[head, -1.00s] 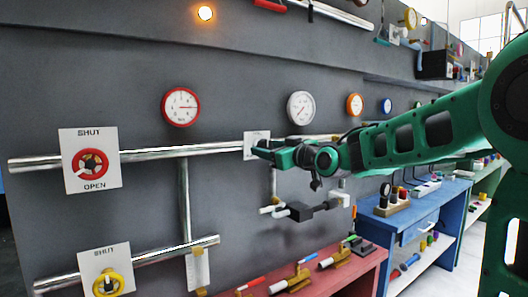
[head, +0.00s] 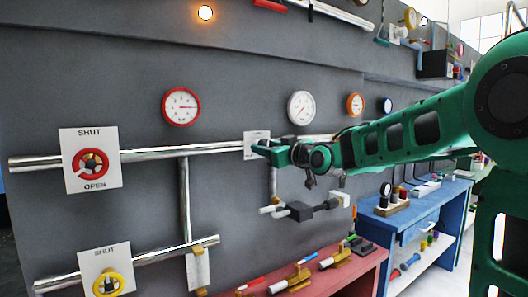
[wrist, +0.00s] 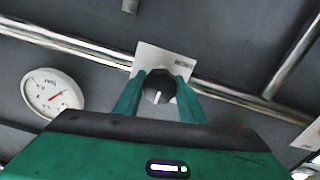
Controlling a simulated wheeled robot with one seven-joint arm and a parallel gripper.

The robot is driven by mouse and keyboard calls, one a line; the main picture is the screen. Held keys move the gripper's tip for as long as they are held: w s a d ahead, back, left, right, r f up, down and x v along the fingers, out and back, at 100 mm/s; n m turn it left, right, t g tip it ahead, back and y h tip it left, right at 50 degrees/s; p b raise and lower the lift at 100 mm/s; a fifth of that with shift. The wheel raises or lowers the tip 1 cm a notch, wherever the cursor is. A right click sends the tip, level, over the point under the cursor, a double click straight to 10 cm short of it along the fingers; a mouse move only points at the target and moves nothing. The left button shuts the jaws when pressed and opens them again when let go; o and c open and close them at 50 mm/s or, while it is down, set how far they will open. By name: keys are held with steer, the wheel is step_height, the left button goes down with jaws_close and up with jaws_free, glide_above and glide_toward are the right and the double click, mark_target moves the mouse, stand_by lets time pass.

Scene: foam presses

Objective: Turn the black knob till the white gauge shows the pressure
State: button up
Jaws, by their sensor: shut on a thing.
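The black knob (wrist: 158,88) sits in front of a white plate (wrist: 177,64) on a metal pipe along the grey wall. A pale mark shows on the knob's face. My gripper (wrist: 158,92) is shut on the knob, one green finger on each side of it, in the wrist view. In the head view my gripper (head: 262,149) reaches to the plate (head: 256,144) and hides the knob. The white gauge (head: 301,107) hangs on the wall above and right of my gripper. It also shows in the wrist view (wrist: 51,94), with a red needle.
A red-rimmed gauge (head: 181,106) hangs to the left. A red wheel (head: 90,163) and a yellow wheel (head: 108,284) sit on plates marked SHUT. A black and white valve (head: 303,211) lies below my gripper. A red bench (head: 335,278) and a blue bench (head: 420,208) stand below and right.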

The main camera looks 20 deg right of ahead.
steer(key=m, duration=0.5)
steer(key=shift+m, duration=0.3)
steer(key=m, duration=0.4)
steer(key=shift+m, duration=0.3)
steer(key=m, duration=0.4)
steer(key=shift+f+m, duration=0.1)
steer(key=shift+m, duration=0.2)
steer(key=shift+d+m, duration=0.15)
steer(key=shift+m, duration=2.15)
steer(key=shift+f, duration=0.1)
